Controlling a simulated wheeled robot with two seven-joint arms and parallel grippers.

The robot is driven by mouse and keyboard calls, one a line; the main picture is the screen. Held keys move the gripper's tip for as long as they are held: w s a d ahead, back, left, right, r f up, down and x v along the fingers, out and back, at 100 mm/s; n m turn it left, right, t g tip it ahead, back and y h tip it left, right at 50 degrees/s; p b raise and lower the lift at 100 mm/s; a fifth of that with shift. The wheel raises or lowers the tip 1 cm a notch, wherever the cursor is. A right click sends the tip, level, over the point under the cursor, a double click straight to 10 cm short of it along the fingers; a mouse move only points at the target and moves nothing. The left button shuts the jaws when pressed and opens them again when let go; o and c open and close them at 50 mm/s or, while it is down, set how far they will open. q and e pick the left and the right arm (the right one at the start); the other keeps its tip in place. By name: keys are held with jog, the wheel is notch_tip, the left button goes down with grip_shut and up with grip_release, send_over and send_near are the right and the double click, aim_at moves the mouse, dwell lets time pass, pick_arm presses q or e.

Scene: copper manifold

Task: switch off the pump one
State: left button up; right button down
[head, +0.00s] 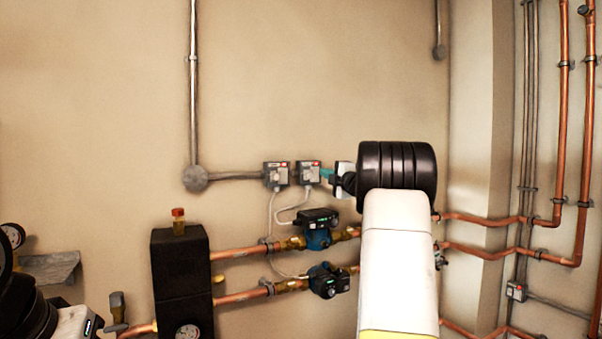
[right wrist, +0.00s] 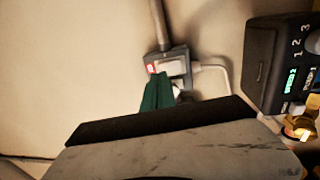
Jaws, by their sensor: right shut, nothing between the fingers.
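Two grey switch boxes with red marks sit side by side on the wall in the head view, a left one (head: 276,175) and a right one (head: 309,173). Cables run from them to two blue-and-black pumps, an upper one (head: 318,229) and a lower one (head: 328,280). I cannot tell which pump is pump one. My right gripper (head: 327,175) has its teal fingertips at the right box's right edge. In the right wrist view the shut, empty green fingers (right wrist: 157,92) overlap a switch box (right wrist: 176,67); contact is unclear. My left gripper is out of view.
A pump's control panel (right wrist: 285,65) with a lit display is close at the right of the right wrist view. Copper pipes (head: 240,252) and a black block (head: 181,275) with a gauge lie below the boxes. The wall above is mostly clear.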

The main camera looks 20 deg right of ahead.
aim_at(317, 169)
jog(key=w, duration=0.3)
jog(key=shift+a+r, duration=0.15)
jog(key=shift+a, duration=0.05)
jog(key=shift+w, duration=0.15)
